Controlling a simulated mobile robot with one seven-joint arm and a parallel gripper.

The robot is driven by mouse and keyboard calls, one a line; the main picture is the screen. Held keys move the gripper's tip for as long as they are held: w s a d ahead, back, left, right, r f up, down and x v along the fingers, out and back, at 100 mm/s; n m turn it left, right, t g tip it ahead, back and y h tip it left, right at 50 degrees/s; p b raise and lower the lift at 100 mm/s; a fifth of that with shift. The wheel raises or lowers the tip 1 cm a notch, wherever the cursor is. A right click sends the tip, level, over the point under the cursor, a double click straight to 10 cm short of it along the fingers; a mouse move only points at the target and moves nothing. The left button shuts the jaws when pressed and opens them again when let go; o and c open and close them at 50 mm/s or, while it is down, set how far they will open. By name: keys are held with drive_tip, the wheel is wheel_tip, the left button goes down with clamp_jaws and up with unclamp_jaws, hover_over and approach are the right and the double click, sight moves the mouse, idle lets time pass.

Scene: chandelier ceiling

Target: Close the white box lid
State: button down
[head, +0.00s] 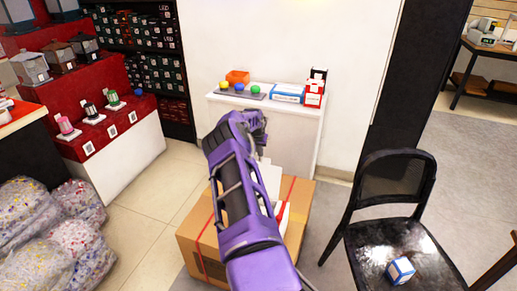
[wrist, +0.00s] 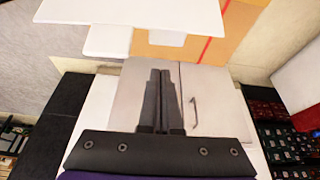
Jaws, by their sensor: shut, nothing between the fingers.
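The white box (head: 272,178) rests on a brown cardboard carton (head: 203,232) in the head view, mostly hidden behind my arm. In the wrist view, white panels (wrist: 150,12) of it show at the top edge, over the carton (wrist: 235,30). A narrower white strip (wrist: 108,40) sticks out below the large panel. I cannot tell which panel is the lid or how far it stands open. My gripper (wrist: 160,72) is shut and empty, apart from the white panels. In the head view my gripper (head: 258,125) is beyond the carton, near the white cabinet.
The white cabinet (head: 292,140) stands behind the carton, with small items on top; its door handle (wrist: 194,112) shows in the wrist view. A black chair (head: 385,225) stands at right. Bags (head: 75,235) lie at left. Tiled floor (head: 150,215) is clear between bags and carton.

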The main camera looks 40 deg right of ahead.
drive_tip(key=shift+s+a+f+p, duration=0.2)
drive_tip(key=shift+s+a, duration=0.2)
drive_tip(key=shift+a, duration=0.3)
drive_tip(key=shift+s+a+f+p, duration=0.15)
drive_tip(key=shift+s+a, duration=0.2)
drive_tip(key=shift+a, duration=0.35)
drive_tip(key=shift+r, duration=0.15)
